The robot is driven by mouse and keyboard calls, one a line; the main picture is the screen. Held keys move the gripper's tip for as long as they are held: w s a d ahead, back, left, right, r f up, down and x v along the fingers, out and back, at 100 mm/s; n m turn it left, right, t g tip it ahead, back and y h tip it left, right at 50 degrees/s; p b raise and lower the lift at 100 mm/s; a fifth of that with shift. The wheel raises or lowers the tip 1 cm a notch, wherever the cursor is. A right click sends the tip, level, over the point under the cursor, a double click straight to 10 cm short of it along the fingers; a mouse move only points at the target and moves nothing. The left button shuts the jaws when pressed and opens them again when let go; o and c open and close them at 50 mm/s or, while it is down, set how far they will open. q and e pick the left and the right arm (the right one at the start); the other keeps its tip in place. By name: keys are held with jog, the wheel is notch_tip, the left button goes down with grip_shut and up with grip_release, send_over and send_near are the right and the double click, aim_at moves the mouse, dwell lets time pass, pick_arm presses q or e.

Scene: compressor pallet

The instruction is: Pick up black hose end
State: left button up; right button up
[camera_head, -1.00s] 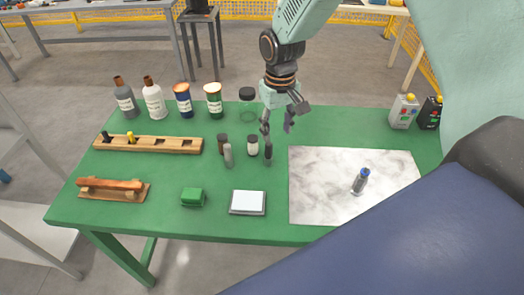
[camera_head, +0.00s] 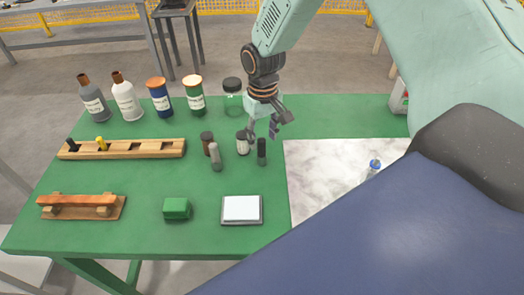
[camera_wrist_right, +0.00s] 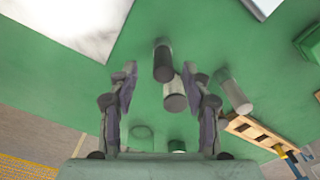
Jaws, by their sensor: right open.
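I see no hose for certain. The nearest match is a small upright black cylinder (camera_head: 262,152) on the green table, which also shows in the right wrist view (camera_wrist_right: 163,62). My right gripper (camera_head: 262,134) is open and empty just above and behind it, with fingers spread. In the right wrist view the fingers of my right gripper (camera_wrist_right: 164,98) stand apart, and the cylinder shows beyond the gap between their tips, with no contact visible. My left gripper is not in view.
A brown-capped bottle (camera_head: 207,143) and a grey cylinder (camera_head: 215,158) stand left of the jar. A marble sheet (camera_head: 315,180) lies to the right; a white-topped pad (camera_head: 241,209) is in front.

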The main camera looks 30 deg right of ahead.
aim_at(263, 145)
jog(key=f, duration=0.2)
jog(key=shift+a+f, duration=0.25)
jog(key=shift+f, duration=0.1)
jog(key=shift+s+a+f, duration=0.1)
jog(key=shift+f, duration=0.2)
jog(key=shift+d, duration=0.25)
jog(key=shift+f, duration=0.1)
jog(key=shift+c, duration=0.4)
jog(key=shift+a, duration=0.2)
jog(key=c, duration=0.5)
jog(key=shift+c, duration=1.3)
jog(key=shift+d, duration=0.1)
grip_shut()
